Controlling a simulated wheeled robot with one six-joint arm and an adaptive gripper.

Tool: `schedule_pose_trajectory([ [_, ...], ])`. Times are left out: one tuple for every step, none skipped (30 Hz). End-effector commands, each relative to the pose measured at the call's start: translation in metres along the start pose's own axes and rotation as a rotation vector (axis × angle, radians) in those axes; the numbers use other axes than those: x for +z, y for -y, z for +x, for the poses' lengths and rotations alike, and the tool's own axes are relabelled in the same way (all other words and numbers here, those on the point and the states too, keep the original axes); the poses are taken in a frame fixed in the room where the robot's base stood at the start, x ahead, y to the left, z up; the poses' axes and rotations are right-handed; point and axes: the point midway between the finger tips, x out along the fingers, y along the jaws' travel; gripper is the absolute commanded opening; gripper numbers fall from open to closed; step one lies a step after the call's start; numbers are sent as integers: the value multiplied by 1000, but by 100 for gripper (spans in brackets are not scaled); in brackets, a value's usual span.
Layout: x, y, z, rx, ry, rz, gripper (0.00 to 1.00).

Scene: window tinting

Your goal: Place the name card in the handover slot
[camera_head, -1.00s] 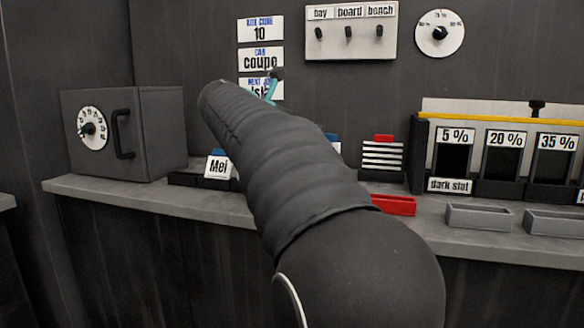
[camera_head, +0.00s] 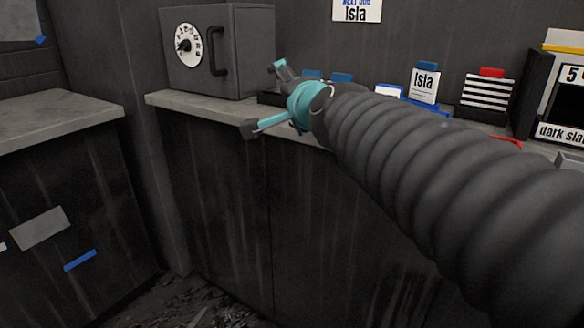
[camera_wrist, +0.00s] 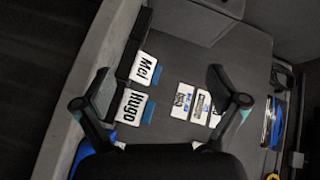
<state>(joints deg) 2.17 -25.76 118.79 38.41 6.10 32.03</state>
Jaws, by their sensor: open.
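An upright white card reading "Isla" (camera_head: 424,86) stands on the counter in the head view, with blue behind its top and a blue base (camera_head: 432,109) at its foot. I cannot tell whether that base is the handover slot. In the wrist view, cards reading "Mei" (camera_wrist: 144,68) and "Hugo" (camera_wrist: 131,106) stand in dark holders, each with a blue part behind. My gripper (camera_head: 267,98), teal with dark fingertips, is open and empty at the counter's front edge, left of the Isla card. In the wrist view its fingers (camera_wrist: 158,76) spread around the view of the Hugo card.
A grey safe-like box (camera_head: 218,50) with a dial and handle stands left on the counter (camera_head: 200,103). A striped block with a red top (camera_head: 487,95) is right of the Isla card. A separate counter (camera_head: 60,118) stands at left.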

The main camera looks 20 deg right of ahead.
Motion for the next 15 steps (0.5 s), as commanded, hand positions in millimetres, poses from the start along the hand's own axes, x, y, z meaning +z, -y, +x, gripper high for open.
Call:
schedule_pose_trajectory([
  [26, -30, -17, 69, 89, -156, 96],
  [41, -49, -27, 111, 147, -249, 96],
  [58, -76, -41, 166, 224, -367, 96],
  [70, -96, -53, 207, 280, -451, 96],
  [80, -116, -65, 248, 336, -532, 96],
  [90, -143, -81, 300, 406, -634, 96],
  [96, -162, -94, 338, 456, -703, 96],
  [101, -180, -105, 373, 504, -768, 96],
  [106, -202, -121, 418, 563, -845, 96],
  [108, -216, -132, 448, 604, -896, 96],
  [110, -230, -142, 478, 642, -941, 96],
  [111, -244, -154, 510, 684, -994, 96],
  [112, -254, -162, 532, 713, -1026, 96],
  [112, -262, -168, 551, 737, -1052, 96],
  [111, -270, -175, 570, 763, -1082, 96],
])
